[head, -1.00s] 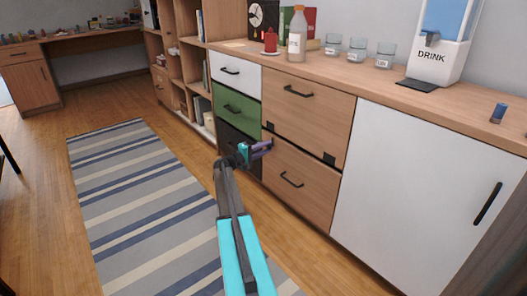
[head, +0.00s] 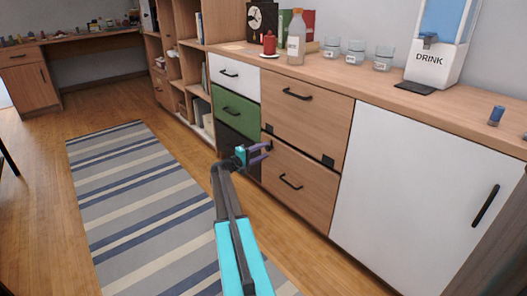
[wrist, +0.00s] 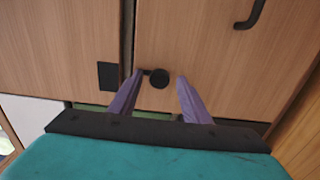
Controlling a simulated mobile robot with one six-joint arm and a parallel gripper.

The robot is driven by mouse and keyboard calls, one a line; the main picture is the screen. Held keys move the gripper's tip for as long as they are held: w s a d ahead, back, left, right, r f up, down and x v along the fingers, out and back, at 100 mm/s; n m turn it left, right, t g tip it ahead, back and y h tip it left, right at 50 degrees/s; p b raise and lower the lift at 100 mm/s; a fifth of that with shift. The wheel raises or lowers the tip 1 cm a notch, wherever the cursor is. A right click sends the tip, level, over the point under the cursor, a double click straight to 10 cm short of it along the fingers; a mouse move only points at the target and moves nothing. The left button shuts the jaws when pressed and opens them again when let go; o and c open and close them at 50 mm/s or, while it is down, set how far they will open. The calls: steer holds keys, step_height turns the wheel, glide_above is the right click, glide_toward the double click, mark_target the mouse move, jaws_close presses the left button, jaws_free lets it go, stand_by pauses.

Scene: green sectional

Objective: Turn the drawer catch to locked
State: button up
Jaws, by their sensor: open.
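The drawer catch (wrist: 160,80) is a round black knob with a short stub pointing left, toward the gap between two wooden drawer fronts. It sits on the lower drawer (head: 306,190) near its upper left corner; in the head view it is small and partly hidden by my fingers. A black square plate (wrist: 108,76) is on the neighbouring drawer front across the gap. My gripper (wrist: 160,76) is open, with its purple fingers on either side of the knob; the left fingertip is close to the stub. I cannot tell if they touch. It also shows in the head view (head: 268,151).
A dark drawer handle (wrist: 250,14) juts out near the gripper. Green (head: 235,107) and white drawers are left of the wooden ones, a white cupboard door (head: 415,185) to the right. Bottles and jars stand on the counter. The striped rug (head: 140,200) is clear.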

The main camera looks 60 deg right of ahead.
steer(key=p+v, duration=0.4)
steer(key=v, duration=0.8)
steer(key=shift+w+a, duration=0.25)
steer(key=shift+a, duration=0.1)
steer(key=shift+r, duration=0.15)
